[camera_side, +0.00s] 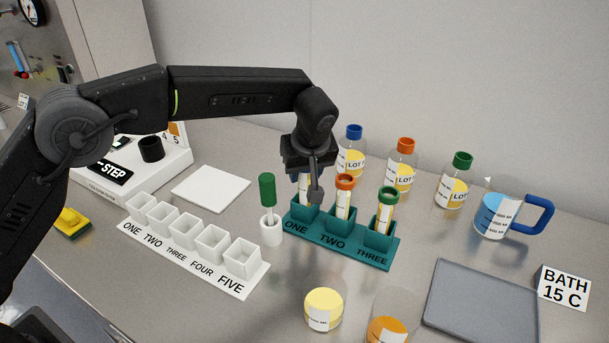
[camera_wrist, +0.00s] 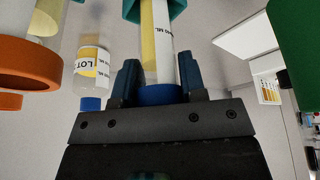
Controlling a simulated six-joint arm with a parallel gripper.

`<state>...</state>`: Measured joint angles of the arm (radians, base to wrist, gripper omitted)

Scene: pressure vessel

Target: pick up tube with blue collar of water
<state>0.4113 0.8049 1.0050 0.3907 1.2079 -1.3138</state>
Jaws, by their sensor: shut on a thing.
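The tube with the blue collar (camera_wrist: 160,94) shows in the wrist view between my two fingers, its collar close to the palm. Its pale label and yellow strip run toward the teal rack (camera_side: 333,241). My gripper (camera_side: 310,180) is over slot ONE and shut on this tube; it also shows in the wrist view (camera_wrist: 159,68). In the side view the tube (camera_side: 304,187) still stands in slot ONE, its collar hidden by my gripper. The orange-collared tube (camera_side: 344,196) stands in slot TWO and the green-collared tube (camera_side: 386,210) in slot THREE.
Bottles with blue (camera_side: 353,140), orange (camera_side: 403,160) and green (camera_side: 460,170) caps stand behind the rack. A blue-handled jug (camera_side: 497,215) is at right. A green-handled tool in a white holder (camera_side: 271,230) is close left of the rack. A numbered white cup rack (camera_side: 190,258) lies further left.

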